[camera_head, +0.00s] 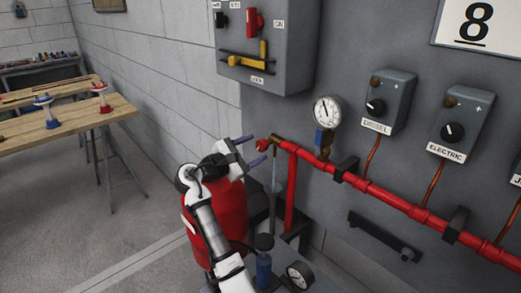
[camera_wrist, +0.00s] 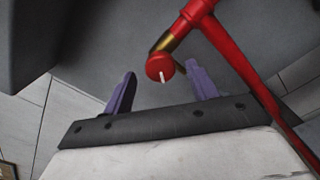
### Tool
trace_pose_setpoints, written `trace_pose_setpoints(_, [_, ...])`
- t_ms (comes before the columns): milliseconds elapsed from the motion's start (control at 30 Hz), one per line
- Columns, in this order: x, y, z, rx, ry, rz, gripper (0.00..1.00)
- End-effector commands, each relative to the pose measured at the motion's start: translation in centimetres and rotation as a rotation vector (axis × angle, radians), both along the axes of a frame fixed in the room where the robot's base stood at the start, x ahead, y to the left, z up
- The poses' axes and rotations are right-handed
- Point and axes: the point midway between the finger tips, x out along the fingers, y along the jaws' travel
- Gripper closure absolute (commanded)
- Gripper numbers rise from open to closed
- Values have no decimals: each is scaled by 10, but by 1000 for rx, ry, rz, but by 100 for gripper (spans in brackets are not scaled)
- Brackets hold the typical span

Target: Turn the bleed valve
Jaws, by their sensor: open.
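The bleed valve looks to be the small round red knob (camera_head: 262,144) on a brass fitting at the left end of the red pipe. In the wrist view the red knob (camera_wrist: 158,66) has a white mark on its face. My gripper (camera_head: 250,150) is open, with its two purple fingers pointing toward the knob. In the wrist view my gripper (camera_wrist: 161,78) has one finger on each side of the knob, the right finger closer to it. I see no clear contact, and the depth between fingertips and knob is hard to tell.
The red pipe (camera_head: 390,200) runs right along the grey panel, with a pressure gauge (camera_head: 327,111) above it. A grey switch box (camera_head: 265,45) hangs above the knob. A red cylinder (camera_head: 222,215) stands behind my arm. A wooden table (camera_head: 60,125) is at left.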

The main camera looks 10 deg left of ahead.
Motion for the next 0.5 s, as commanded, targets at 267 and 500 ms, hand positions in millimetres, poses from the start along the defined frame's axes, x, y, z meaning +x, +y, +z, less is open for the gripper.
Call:
trace_pose_setpoints(267, [-54,37,-3,2,-2,4,42])
trace_pose_setpoints(500, [-79,53,-1,1,-1,2,42])
